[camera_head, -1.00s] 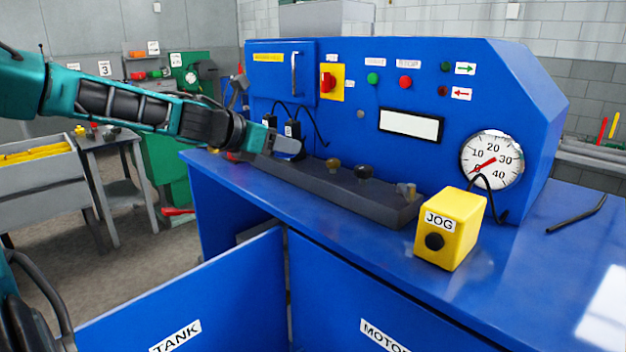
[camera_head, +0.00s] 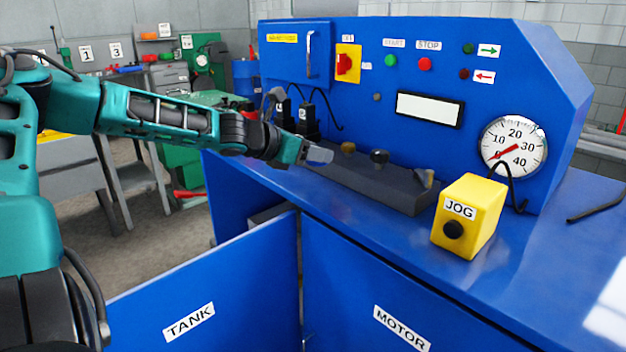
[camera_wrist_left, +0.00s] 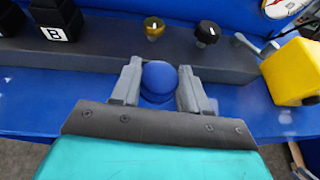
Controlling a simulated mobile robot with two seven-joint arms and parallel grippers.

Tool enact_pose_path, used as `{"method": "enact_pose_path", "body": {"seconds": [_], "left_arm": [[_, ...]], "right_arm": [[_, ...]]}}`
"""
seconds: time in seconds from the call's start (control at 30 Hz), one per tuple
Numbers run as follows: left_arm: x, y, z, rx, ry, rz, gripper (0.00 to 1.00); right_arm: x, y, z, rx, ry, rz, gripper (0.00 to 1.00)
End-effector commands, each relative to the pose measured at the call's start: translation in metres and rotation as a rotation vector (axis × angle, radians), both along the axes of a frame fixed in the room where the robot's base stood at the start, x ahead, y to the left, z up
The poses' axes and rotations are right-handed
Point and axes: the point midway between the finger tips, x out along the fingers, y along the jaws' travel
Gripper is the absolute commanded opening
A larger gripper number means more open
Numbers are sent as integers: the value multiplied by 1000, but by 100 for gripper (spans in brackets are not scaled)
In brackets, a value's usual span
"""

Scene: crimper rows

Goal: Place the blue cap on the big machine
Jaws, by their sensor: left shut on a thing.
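The big machine (camera_head: 450,55) is a blue cabinet with a control panel, a worktop and a dark bar (camera_head: 370,182) carrying small fittings. My left gripper (camera_head: 318,154) is over the worktop, close in front of the left part of the bar. In the left wrist view, my left gripper (camera_wrist_left: 168,88) is shut on the round blue cap (camera_wrist_left: 160,76), which sits between its two fingers. The bar lies just beyond the cap there. Whether the cap touches anything below is hidden. My right gripper is not in view.
The yellow JOG box (camera_head: 470,215) stands on the worktop to the right. Two black plugs with cables (camera_head: 308,122) stand behind the gripper. The bar holds a brass knob (camera_head: 348,147) and a black knob (camera_head: 379,157). The TANK door (camera_head: 205,290) stands open below.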

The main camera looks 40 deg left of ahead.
Motion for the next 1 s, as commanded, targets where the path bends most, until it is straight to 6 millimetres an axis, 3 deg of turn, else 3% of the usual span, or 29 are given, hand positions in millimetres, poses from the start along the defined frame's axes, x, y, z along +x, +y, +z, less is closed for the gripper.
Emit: {"method": "enact_pose_path", "body": {"seconds": [0.03, 0.5, 0.67, 1.0], "left_arm": [[-1, 1, -15, -7, 4, 4, 16], [-1, 2, -38, -3, 5, 5, 16], [-1, 1, -61, -1, 3, 2, 16], [0, 1, -63, 2, 0, 1, 16]], "right_arm": [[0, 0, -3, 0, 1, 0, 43], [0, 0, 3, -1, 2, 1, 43], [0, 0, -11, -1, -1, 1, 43], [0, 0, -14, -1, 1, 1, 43]]}}
